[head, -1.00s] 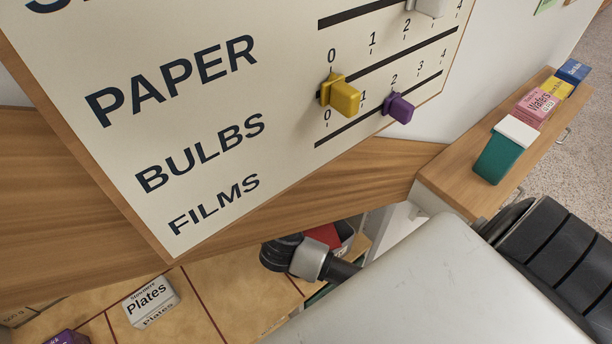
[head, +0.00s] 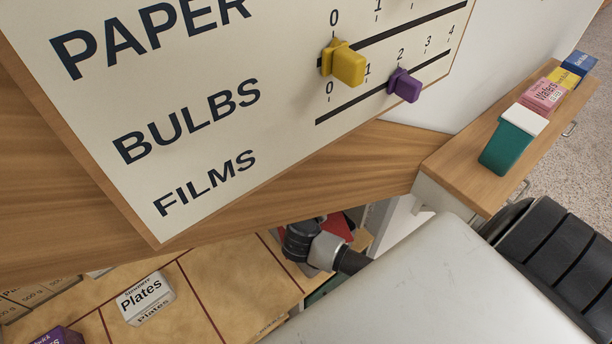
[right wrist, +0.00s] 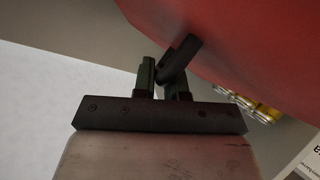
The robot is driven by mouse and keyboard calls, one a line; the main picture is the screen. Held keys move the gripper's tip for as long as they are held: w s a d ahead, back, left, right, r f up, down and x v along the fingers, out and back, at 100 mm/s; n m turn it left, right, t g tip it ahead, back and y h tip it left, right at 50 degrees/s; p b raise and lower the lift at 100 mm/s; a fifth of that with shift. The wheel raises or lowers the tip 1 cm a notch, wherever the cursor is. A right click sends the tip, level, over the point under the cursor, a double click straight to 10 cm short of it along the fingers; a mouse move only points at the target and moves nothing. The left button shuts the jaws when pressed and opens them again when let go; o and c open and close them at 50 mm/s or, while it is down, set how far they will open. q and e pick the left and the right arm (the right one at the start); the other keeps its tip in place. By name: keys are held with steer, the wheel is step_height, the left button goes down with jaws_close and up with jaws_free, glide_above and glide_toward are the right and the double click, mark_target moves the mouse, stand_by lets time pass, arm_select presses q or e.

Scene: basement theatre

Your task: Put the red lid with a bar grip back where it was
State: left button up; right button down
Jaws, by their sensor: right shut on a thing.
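The red lid (right wrist: 245,45) fills the upper right of the right wrist view. Its dark bar grip (right wrist: 179,58) stands between the fingers of my right gripper (right wrist: 164,78), which is shut on it. The bar sits at a slant to the fingers. In the head view part of the red lid (head: 338,227) shows behind my right wrist, low under the slanted board. The fingers are hidden there, and I cannot tell whether the lid touches anything below it. My left gripper is not in view.
The sign board (head: 200,130) with yellow (head: 346,63) and purple (head: 405,85) sliders overhangs the shelf. A Plates box (head: 147,297) stands on the lined shelf (head: 225,290). A green-and-white container (head: 512,140) and several small boxes stand on the right ledge. Yellow-ended cylinders (right wrist: 262,109) lie beyond the lid.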

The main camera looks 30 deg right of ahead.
steer(key=shift+f, duration=0.3)
steer(key=c, duration=1.2)
jaws_free()
steer(key=shift+o, duration=0.2)
steer(key=shift+r, duration=0.25)
steer(key=p+v, duration=0.2)
steer(key=v, duration=0.9)
steer(key=shift+r+p, duration=0.15)
steer(key=shift+p, duration=0.2)
steer(key=shift+s+a+r, duration=0.25)
steer(key=shift+s+a, duration=0.05)
steer(key=shift+s, duration=0.1)
